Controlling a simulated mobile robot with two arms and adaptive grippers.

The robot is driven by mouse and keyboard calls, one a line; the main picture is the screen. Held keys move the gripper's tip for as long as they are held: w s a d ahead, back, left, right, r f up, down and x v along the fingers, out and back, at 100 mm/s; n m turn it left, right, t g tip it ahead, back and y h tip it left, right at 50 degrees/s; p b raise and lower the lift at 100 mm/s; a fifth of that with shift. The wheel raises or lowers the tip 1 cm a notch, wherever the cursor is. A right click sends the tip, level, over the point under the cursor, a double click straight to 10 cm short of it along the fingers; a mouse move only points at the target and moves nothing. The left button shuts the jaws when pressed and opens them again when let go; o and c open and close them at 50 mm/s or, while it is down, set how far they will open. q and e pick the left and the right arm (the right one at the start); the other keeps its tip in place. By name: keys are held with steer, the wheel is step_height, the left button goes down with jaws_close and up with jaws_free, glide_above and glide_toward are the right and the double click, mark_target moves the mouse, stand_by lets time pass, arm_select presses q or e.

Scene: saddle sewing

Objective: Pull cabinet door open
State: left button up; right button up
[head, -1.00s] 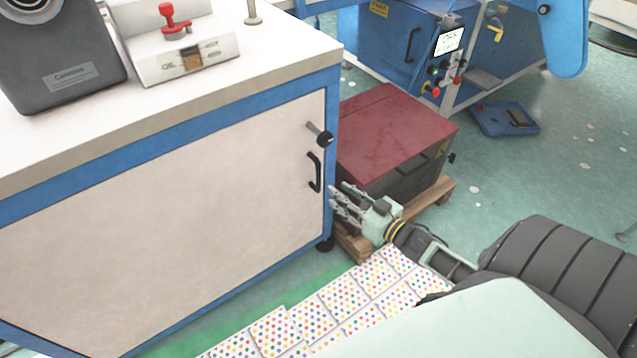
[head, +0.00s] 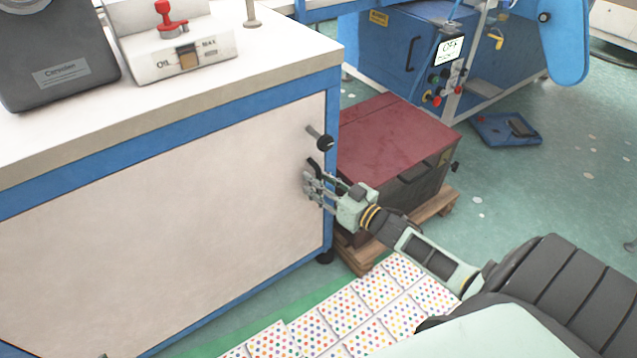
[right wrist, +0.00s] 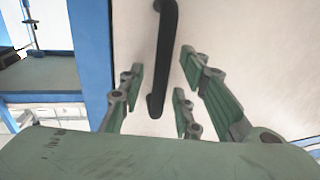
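The white cabinet door (head: 160,235) is shut in its blue frame. Its black handle (head: 313,165) is near the door's right edge, partly hidden by my gripper in the head view. My right gripper (head: 312,187) is at the lower part of the handle, reaching in from the right. In the right wrist view the handle (right wrist: 162,60) runs upright between the open fingers of my right gripper (right wrist: 158,90), with gaps on both sides. I cannot tell any contact.
A dark red-topped box (head: 390,135) on a wooden pallet (head: 436,206) stands close to the right of the cabinet. Dotted tiles (head: 350,310) lie on the floor in front. An oil unit (head: 180,50) stands on the cabinet top.

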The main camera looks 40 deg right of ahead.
steer(key=shift+w, duration=0.1)
steer(key=shift+c, duration=0.4)
jaws_close()
